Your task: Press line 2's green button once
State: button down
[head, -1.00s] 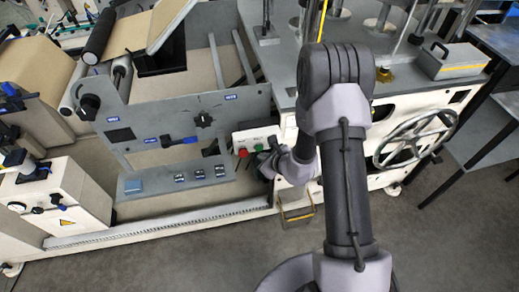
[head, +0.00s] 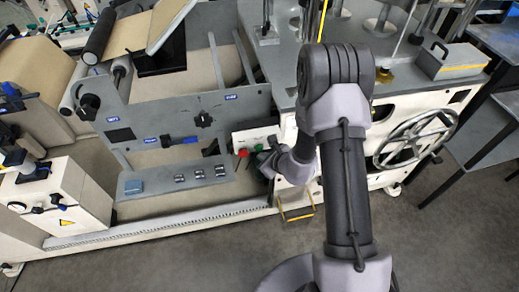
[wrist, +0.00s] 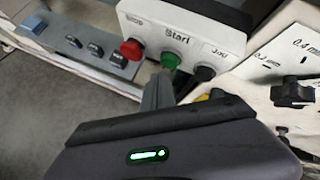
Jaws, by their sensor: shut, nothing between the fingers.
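A white control box (wrist: 190,30) fills the upper middle of the wrist view. It has a red button (wrist: 132,48), a green button (wrist: 171,60) marked Start and a black button (wrist: 204,73) marked Jog. In the head view the same box (head: 250,134) is on the machine's front, with its green button (head: 259,147) right of the red one (head: 243,153). My gripper (wrist: 163,84) is shut and empty, its tips just below the green button in the wrist view. I cannot tell whether they touch it. No line number is readable on the box.
A grey panel (head: 180,112) with a black knob (head: 203,119) stands left of the box, above a ledge with several small switches (head: 200,175). A handwheel (head: 415,138) is to the right. The grey floor in front is free.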

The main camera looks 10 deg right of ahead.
jog(key=shift+w, duration=0.35)
jog(key=shift+w, duration=0.5)
dwell(0.7)
jog(key=shift+s, duration=0.15)
jog(key=shift+s+b, duration=0.3)
jog(key=shift+s, duration=0.45)
jog(key=shift+s, duration=0.15)
jog(key=shift+s+b, duration=0.75)
jog(key=shift+s, duration=1.65)
